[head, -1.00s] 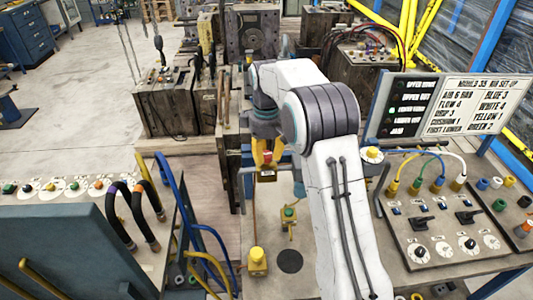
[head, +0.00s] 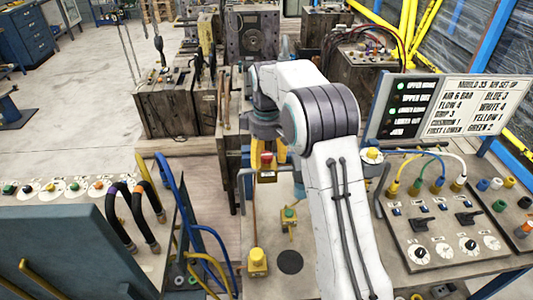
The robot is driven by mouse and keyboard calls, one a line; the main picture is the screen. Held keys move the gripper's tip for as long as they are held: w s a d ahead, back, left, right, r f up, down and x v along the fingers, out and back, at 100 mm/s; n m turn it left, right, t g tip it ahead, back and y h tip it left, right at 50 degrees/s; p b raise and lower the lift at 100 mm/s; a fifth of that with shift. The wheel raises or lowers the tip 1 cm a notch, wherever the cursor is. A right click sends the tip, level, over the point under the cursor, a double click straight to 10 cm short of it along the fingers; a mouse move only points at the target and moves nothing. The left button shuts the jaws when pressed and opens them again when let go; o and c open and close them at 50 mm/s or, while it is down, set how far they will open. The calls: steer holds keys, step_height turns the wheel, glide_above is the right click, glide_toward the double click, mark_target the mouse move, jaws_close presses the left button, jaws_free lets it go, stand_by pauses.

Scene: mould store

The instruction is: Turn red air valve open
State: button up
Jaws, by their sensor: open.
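The red air valve (head: 267,157) is a small red top on a brass-coloured block with a dark label, near the end of a pipe in the middle of the head view. One finger shows clearly to the right of the valve; the other is mostly hidden. The jaws are open and hold nothing. Whether a finger touches the valve, and how the valve is turned, I cannot tell.
A yellow knob (head: 258,258) and a green button (head: 289,213) stand on the bench in front. A control panel (head: 440,235) with switches and coloured hoses is at right, below a set-up board (head: 470,106). Blue and yellow hoses lie left. Heavy moulds (head: 176,108) stand behind.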

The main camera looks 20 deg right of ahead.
mark_target(267, 155)
step_height(267, 155, up, 12)
stand_by(0.7)
stand_by(0.4)
